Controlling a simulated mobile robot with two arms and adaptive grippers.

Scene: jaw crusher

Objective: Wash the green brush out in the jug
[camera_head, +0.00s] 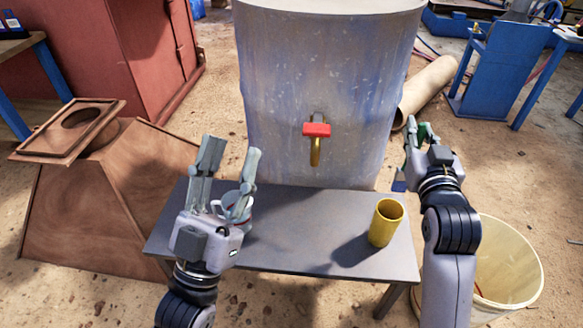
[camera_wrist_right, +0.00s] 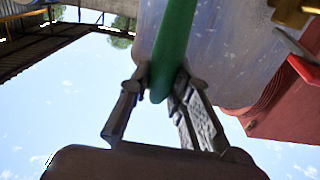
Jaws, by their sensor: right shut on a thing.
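My right gripper (camera_head: 416,138) is shut on the green brush (camera_head: 424,131), held in the air beyond the table's right end. In the right wrist view the brush's green handle (camera_wrist_right: 176,45) sits between the two fingertips (camera_wrist_right: 160,85); its bristles are not clear. My left gripper (camera_head: 231,148) has its fingers spread apart above the left part of the table. A small pale vessel (camera_head: 232,198), perhaps the jug, shows behind and between these fingers, mostly hidden. I cannot tell whether they touch it. A yellow cup-like vessel (camera_head: 385,222) stands upright and open-topped at the table's right.
The dark table (camera_head: 300,250) is clear in the middle. Behind it stands a large metal drum (camera_head: 320,80) with a red-handled tap (camera_head: 317,130). A cream bucket (camera_head: 515,265) stands right of the table; a rusty hopper (camera_head: 105,200) is at left.

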